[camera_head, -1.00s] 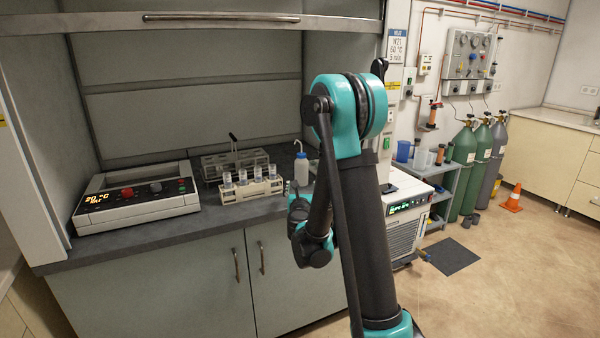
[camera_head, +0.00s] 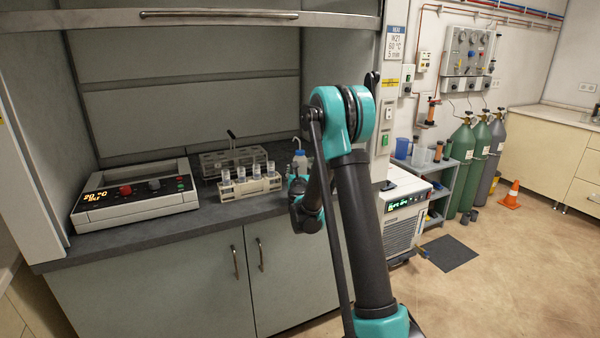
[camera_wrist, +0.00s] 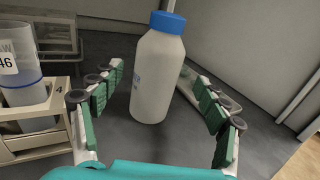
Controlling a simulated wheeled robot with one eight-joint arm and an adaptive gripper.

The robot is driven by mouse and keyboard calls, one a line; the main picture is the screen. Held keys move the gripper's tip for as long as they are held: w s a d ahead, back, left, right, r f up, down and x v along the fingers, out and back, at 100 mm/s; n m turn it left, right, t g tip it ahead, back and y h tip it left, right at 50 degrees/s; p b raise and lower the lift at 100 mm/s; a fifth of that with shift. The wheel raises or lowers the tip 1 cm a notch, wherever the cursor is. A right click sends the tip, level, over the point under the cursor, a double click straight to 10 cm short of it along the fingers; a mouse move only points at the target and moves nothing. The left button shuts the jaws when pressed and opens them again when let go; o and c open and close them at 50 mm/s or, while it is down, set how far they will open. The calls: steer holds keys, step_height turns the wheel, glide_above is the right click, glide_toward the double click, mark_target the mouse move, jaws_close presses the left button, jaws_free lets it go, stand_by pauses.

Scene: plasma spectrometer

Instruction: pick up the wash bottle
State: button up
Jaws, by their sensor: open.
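The wash bottle (camera_wrist: 158,75) is white with a blue cap and stands upright on the dark bench top. In the wrist view it is between and just ahead of the two green-padded fingers of my gripper (camera_wrist: 162,112), which are open and apart from it. Its top reaches the upper edge of that view. In the head view the wash bottle (camera_head: 299,160) shows only its upper part and bent spout. My arm hides its lower part and most of my gripper there.
A beige rack (camera_head: 250,188) with several cups stands left of the bottle; part of it is close to my left finger in the wrist view. A grey rack (camera_head: 235,160) is behind. A control box (camera_head: 135,200) sits further left. A clear tray (camera_wrist: 205,95) lies right of the bottle.

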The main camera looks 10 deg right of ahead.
steer(key=w, duration=0.4)
steer(key=shift+w+d+f, duration=0.15)
steer(key=shift+f, duration=0.1)
steer(key=c, duration=0.8)
